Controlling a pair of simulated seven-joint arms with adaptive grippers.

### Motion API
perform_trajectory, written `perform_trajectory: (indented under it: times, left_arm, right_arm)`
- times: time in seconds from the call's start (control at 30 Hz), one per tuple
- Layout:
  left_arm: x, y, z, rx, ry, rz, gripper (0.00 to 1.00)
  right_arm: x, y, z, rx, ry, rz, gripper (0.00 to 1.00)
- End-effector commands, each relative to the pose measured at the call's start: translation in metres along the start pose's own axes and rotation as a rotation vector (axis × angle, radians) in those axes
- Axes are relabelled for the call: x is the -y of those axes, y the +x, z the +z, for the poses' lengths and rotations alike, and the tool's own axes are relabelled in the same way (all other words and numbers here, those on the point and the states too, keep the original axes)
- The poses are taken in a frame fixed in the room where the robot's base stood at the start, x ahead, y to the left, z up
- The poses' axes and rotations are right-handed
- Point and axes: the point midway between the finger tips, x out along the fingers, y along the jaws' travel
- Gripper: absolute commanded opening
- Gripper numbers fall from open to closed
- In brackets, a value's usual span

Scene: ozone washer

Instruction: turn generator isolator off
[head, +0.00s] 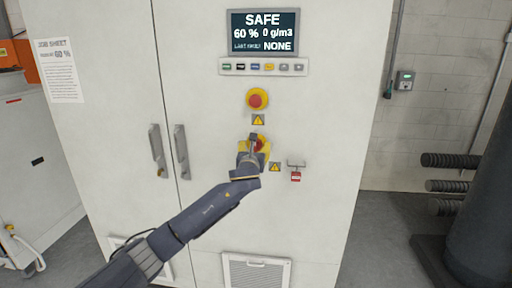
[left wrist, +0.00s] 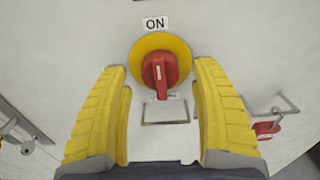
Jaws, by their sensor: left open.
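The generator isolator is a red rotary handle (left wrist: 160,74) on a yellow round plate (left wrist: 178,45), on the white cabinet front. An ON label (left wrist: 155,23) sits above it. The handle stands upright in the left wrist view. In the head view the isolator (head: 263,147) is partly hidden behind my left gripper (head: 254,138). In the left wrist view the yellow fingers of my left gripper (left wrist: 163,100) are open, one on each side below the handle, and hold nothing. I cannot tell how far they are from the panel. My right gripper is not in view.
A red emergency button (head: 256,99) on a yellow base sits above the isolator. A red padlock tag (head: 296,176) hangs from a bracket to its right. Cabinet door handles (head: 181,152) are to the left. A display (head: 263,32) reads SAFE.

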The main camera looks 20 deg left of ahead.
Motion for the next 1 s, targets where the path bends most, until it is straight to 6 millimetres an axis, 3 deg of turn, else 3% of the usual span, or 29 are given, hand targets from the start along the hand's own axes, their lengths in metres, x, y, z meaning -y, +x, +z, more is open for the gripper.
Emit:
perform_trajectory:
  times: [0.23, 0.7, 1.0]
  left_arm:
    - [0.001, 0.017, 0.000, 0.000, 0.000, -0.001, 0.64]
    - [0.000, 0.020, 0.000, 0.000, 0.000, -0.001, 0.63]
    - [0.000, 0.020, 0.000, 0.000, 0.000, -0.001, 0.28]
  right_arm:
    - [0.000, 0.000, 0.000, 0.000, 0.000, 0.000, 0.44]
    - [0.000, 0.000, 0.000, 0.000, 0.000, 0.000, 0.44]
    - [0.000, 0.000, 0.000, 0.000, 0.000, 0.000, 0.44]
